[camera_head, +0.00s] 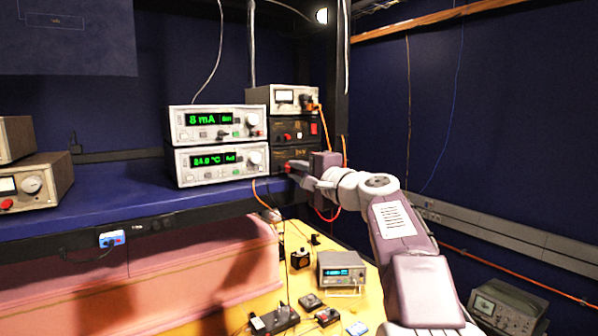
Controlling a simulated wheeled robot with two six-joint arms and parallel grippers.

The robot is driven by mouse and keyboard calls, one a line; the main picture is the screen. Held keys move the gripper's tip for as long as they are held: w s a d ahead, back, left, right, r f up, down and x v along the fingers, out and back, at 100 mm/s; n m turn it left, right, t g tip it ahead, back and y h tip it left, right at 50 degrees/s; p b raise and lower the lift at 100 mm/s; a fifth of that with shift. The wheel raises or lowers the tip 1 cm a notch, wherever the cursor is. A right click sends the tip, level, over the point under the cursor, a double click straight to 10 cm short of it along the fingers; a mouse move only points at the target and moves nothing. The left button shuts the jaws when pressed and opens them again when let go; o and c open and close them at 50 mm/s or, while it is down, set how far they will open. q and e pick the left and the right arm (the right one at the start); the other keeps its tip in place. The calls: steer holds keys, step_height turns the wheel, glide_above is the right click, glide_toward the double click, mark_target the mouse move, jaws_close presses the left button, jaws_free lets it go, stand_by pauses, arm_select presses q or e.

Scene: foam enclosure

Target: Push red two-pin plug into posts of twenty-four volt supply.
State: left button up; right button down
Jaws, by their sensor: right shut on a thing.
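My right gripper (293,172) reaches in from the right with its arm and is shut on the small red plug (288,168). The fingers hide most of the plug. The plug is at the front of the lower black unit (285,156) in the stack on the blue shelf, which appears to be the twenty-four volt supply. Its posts are hidden or too small to make out, so I cannot tell whether the plug touches them. A red lead (326,216) loops below the gripper. My left gripper is not in view.
Two white meters (216,137) with green displays stand left of the stack. Another black unit (296,128) and a beige meter box (284,98) sit above the supply. A dark upright post (336,100) stands close to the right. The blue shelf (120,206) is clear at front left.

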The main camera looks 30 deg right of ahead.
steer(key=shift+w+a, duration=0.1)
steer(key=shift+w, duration=0.65)
steer(key=c, duration=1.3)
jaws_free()
steer(key=shift+w, duration=0.1)
steer(key=shift+c, duration=0.2)
steer(key=shift+f, duration=0.1)
steer(key=shift+s+f, duration=0.15)
steer(key=shift+s, duration=0.15)
steer(key=s+b, duration=0.3)
steer(key=s, duration=0.5)
steer(key=shift+s+d+r+b, duration=0.25)
steer(key=shift+d+r+b, duration=0.05)
steer(key=shift+d+b, duration=0.1)
steer(key=shift+s, duration=0.15)
